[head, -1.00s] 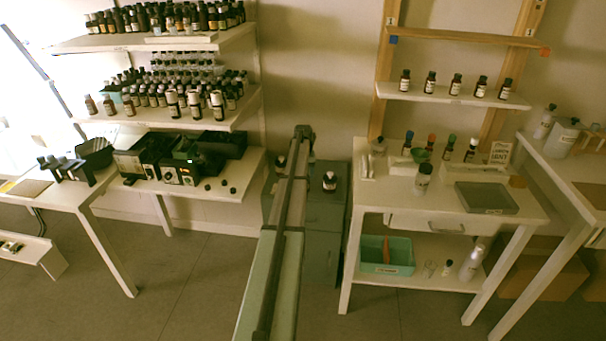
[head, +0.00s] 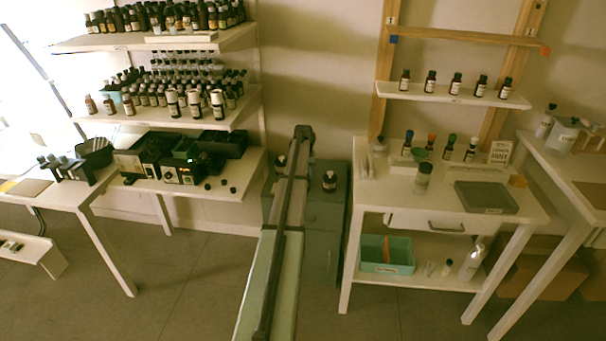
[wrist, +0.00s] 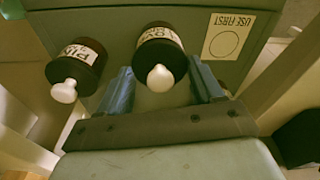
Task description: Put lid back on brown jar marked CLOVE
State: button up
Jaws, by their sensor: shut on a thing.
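The brown jar (wrist: 162,46) carries an upside-down white label that I read only in part, apparently starting "CLO". It stands on the grey-green cabinet (wrist: 110,20) in the wrist view. A lid with a pale round knob (wrist: 160,77) sits at the jar's top end, between the fingers of my gripper (wrist: 161,85). My gripper is shut on this lid. I cannot tell whether lid and jar touch. A second brown jar (wrist: 78,62), with a label starting "PI" and a pale knob, stands to the left. In the head view my arm hides the gripper.
A "USE FIRST" card (wrist: 228,36) lies right of the jars. In the head view, a white table (head: 378,195) with bottles and a grey tray (head: 487,197) stands right of the cabinet (head: 325,225). Shelves (head: 160,122) of bottles stand left. Open floor (head: 190,270) lies front left.

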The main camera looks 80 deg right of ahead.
jog(key=o, duration=1.2)
jog(key=shift+o, duration=0.3)
jog(key=shift+r, duration=0.15)
jog(key=shift+r, duration=3.35)
grip_shut()
jog(key=shift+f, duration=2.1)
